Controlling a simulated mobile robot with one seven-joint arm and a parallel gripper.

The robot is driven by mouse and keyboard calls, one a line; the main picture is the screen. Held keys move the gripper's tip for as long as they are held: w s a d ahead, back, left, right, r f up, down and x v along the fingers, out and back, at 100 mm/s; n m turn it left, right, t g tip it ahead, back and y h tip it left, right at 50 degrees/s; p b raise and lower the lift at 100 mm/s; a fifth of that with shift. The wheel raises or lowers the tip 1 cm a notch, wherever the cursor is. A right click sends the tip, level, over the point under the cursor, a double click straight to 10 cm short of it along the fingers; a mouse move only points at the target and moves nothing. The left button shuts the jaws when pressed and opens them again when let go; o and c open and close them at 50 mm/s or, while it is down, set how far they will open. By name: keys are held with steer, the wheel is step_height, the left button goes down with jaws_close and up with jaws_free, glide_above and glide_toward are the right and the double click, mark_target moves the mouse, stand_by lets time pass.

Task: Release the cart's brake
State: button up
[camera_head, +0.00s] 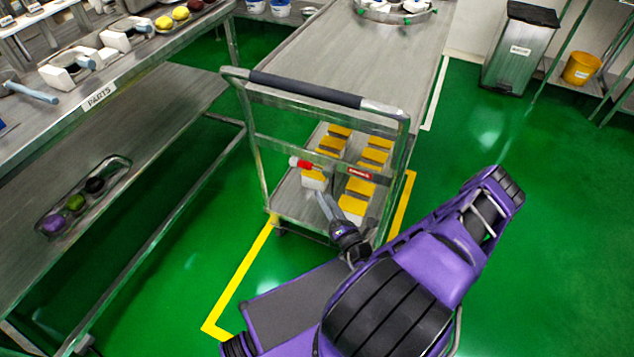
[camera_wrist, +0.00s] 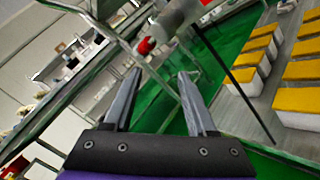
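The cart (camera_head: 322,109) is a metal trolley with a dark-gripped push handle (camera_head: 305,88). A small red-tipped lever (camera_head: 303,163), probably the brake, sits on its near crossbar, left of a red label (camera_head: 360,174). The red tip also shows in the wrist view (camera_wrist: 146,46), just beyond the fingertips, beside a pale grey cylindrical part (camera_wrist: 176,17). My gripper (camera_head: 323,196) is low in front of the cart, below and slightly right of the lever. In the wrist view my gripper (camera_wrist: 160,73) has its fingers apart with nothing between them.
Several white blocks with yellow tops (camera_head: 352,206) lie on the cart's lower shelf. A parts table (camera_head: 98,97) stands at left, a steel table (camera_head: 385,60) behind the cart. Yellow floor lines (camera_head: 240,272) frame the cart. Green floor (camera_head: 570,190) is clear at right.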

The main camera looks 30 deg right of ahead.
steer(key=s, duration=0.6)
steer(key=shift+a+f, duration=0.15)
steer(key=shift+f, duration=0.15)
